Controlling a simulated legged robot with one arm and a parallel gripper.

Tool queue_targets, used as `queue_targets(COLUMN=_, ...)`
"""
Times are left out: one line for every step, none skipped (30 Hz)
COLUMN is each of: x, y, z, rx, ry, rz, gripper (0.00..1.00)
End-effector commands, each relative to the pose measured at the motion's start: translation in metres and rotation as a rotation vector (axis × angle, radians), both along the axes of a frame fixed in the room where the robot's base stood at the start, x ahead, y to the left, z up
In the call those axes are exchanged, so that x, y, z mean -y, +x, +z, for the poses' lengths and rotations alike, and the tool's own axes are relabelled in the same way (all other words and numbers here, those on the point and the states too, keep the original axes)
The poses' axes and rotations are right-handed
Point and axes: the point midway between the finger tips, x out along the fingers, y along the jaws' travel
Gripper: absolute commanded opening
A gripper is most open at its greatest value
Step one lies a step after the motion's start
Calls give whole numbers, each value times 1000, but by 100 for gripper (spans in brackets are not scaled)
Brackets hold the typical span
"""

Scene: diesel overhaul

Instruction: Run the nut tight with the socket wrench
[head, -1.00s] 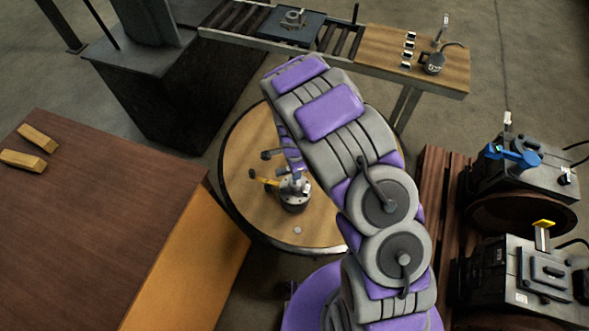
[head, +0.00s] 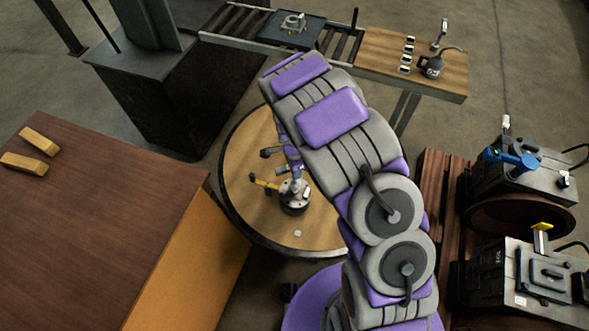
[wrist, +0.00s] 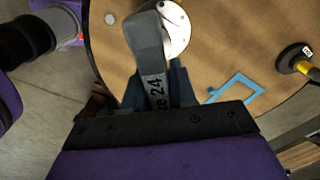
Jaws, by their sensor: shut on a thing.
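My gripper (wrist: 155,88) is shut on a grey socket wrench (wrist: 146,42) in the wrist view. Lettering ending in "24" shows on its shaft. The wrench reaches up the picture to a round metal part (wrist: 176,28) with holes. In the head view this metal part (head: 295,198) stands on a round wooden table (head: 240,205), with my gripper (head: 293,168) just above it and partly hidden by my arm. The nut cannot be made out; the wrench head covers that spot, so I cannot tell if the socket sits on it.
A yellow-handled tool (head: 262,183) lies beside the metal part. A blue rectangular outline (wrist: 237,89) marks the tabletop. A small pale piece (head: 297,233) lies near the table's front edge. A brown bench (head: 110,215) stands left, machines (head: 525,165) right, a roller conveyor (head: 240,22) behind.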

Motion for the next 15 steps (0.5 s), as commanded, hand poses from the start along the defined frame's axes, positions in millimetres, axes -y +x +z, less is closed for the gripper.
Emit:
queue_targets(x=0, y=0, z=1, rx=1, ry=0, rz=0, gripper=0)
queue_targets(x=0, y=0, z=1, rx=1, ry=0, rz=0, gripper=0)
queue_targets(x=0, y=0, z=1, rx=0, ry=0, rz=0, gripper=0)
queue_targets(x=0, y=0, z=1, rx=1, ry=0, rz=0, gripper=0)
queue_targets(x=0, y=0, z=1, rx=1, ry=0, rz=0, gripper=0)
queue_targets(x=0, y=0, z=1, rx=1, ry=0, rz=0, gripper=0)
queue_targets(x=0, y=0, z=1, rx=1, ry=0, rz=0, gripper=0)
queue_targets(x=0, y=0, z=1, rx=1, ry=0, rz=0, gripper=0)
queue_targets(x=0, y=1, z=2, rx=1, ry=0, rz=0, gripper=0)
queue_targets(x=0, y=1, z=3, rx=2, ry=1, rz=0, gripper=0)
queue_targets(x=0, y=1, z=5, rx=2, ry=1, rz=0, gripper=0)
queue_targets(x=0, y=1, z=8, rx=2, ry=1, rz=0, gripper=0)
queue_targets(x=0, y=1, z=11, rx=2, ry=1, rz=0, gripper=0)
queue_targets(x=0, y=1, z=15, rx=3, ry=1, rz=0, gripper=0)
queue_targets(x=0, y=1, z=20, rx=4, ry=0, rz=0, gripper=0)
